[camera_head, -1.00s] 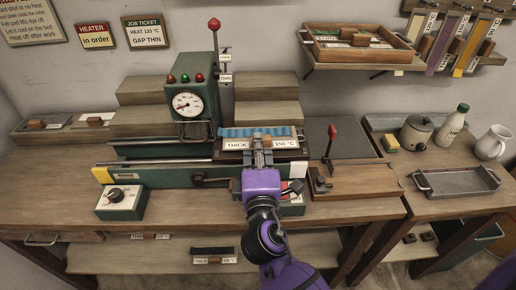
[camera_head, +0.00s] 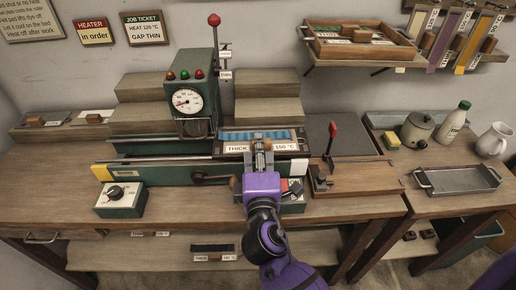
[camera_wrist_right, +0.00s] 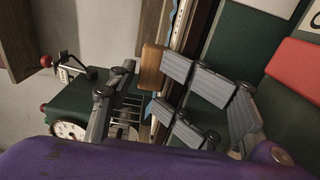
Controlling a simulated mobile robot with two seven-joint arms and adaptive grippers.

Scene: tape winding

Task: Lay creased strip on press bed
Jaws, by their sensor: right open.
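A blue strip with ridges across it (camera_head: 258,135) lies in a dark shallow bed (camera_head: 222,148) in the middle of the bench, behind a label reading THICK 150 °C (camera_head: 282,147). My right gripper (camera_head: 260,147) is open at the front edge of this bed and hides part of the label and edge. In the right wrist view, the spread fingers (camera_wrist_right: 165,100) are near a small wooden block (camera_wrist_right: 152,67); contact is unclear. Only a sliver of light blue shows there. I cannot tell which surface is the press bed. My left gripper is not in view.
The green machine with a dial (camera_head: 188,100) stands behind left. A red-handled lever on a wooden base (camera_head: 355,180) and a dark plate (camera_head: 345,140) are to the right. A metal tray (camera_head: 460,182) sits farther right.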

